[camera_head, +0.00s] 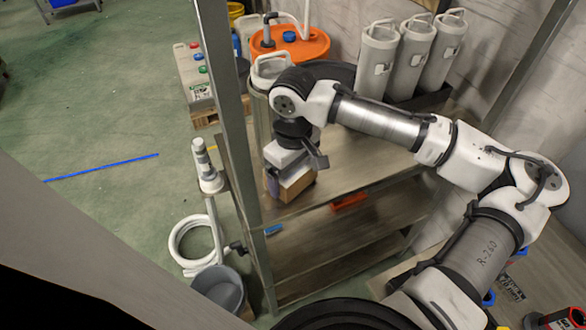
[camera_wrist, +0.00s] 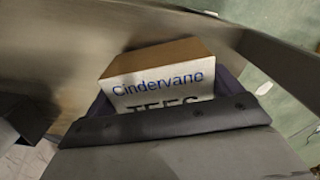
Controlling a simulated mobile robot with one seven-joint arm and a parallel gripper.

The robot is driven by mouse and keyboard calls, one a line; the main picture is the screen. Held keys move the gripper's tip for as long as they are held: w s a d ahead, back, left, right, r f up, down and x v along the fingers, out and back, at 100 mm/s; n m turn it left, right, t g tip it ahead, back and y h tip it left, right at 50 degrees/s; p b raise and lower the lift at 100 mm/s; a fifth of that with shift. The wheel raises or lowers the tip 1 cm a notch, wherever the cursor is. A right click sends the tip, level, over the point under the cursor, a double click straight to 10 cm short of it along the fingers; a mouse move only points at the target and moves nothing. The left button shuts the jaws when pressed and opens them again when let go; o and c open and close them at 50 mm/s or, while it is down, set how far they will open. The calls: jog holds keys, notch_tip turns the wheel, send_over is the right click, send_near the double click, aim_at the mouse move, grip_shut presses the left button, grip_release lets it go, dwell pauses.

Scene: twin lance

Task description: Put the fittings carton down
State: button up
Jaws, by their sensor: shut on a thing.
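The fittings carton (camera_head: 296,186) is a small brown box under my gripper (camera_head: 292,170), at the left end of the shelf unit's top board (camera_head: 350,165). In the wrist view the carton (camera_wrist: 165,75) shows a white label reading "Cindervane" and, partly covered, "TEES". My gripper (camera_wrist: 165,118) is shut on it, with dark jaw parts along its near side and edges. The carton's underside is hidden, so I cannot tell whether it touches the board.
A metal upright (camera_head: 228,110) stands close left of the carton. Grey canisters (camera_head: 377,60) stand at the back right of the board, and an orange drum (camera_head: 300,45) is behind the unit. The board's middle is bare. A grey bucket (camera_head: 218,290) is on the floor.

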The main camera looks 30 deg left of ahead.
jog(key=shift+f, duration=0.3)
jog(key=shift+f, duration=0.15)
jog(key=o, duration=0.9)
